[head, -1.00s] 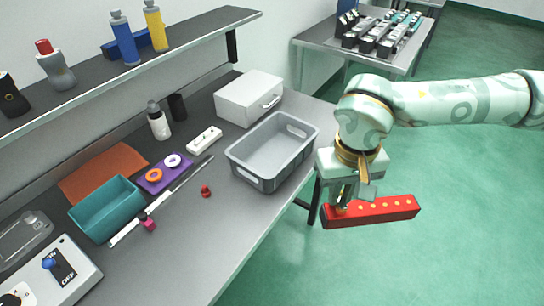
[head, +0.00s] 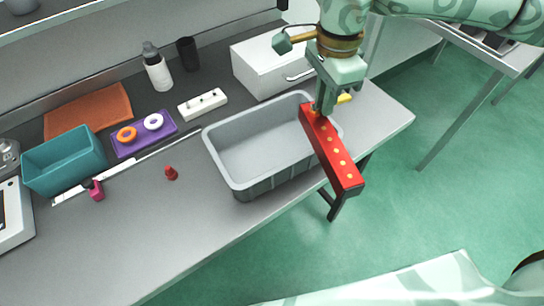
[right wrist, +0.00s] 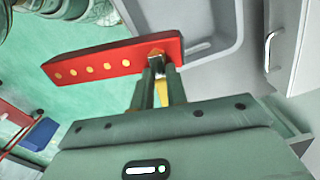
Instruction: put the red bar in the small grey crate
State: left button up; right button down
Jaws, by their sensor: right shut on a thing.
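The red bar (head: 333,152) has a row of yellow dots along it. My right gripper (head: 322,106) is shut on one end of it, and the bar slants down toward the front right, over the crate's right end and past the table edge. The right wrist view shows the bar (right wrist: 110,62) held near one end between the fingers (right wrist: 158,66). The small grey crate (head: 262,185) stands on the table, open and empty where I can see; the bar hides part of its right rim. It shows partly in the right wrist view (right wrist: 225,45). My left gripper is not in view.
A white drawer box (head: 262,70) stands behind the crate. A white power strip (head: 203,103), purple tray (head: 145,134) with two rings, teal bin (head: 65,162) and small red piece (head: 171,173) lie left. The front of the table is clear.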

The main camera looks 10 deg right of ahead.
jog(key=w+a+f+m+b, duration=0.25)
jog(key=w+m+b, duration=0.25)
jog(key=m, duration=0.8)
jog(key=m+b, duration=0.3)
jog(key=b, duration=0.1)
send_over(294, 140)
notch_tip(294, 140, down, 9)
jog(key=shift+f, duration=0.1)
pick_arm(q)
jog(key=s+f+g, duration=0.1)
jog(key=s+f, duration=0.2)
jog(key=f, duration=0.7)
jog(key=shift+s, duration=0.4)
pick_arm(e)
jog(key=shift+s, duration=0.1)
jog(key=c, duration=1.4)
grip_release()
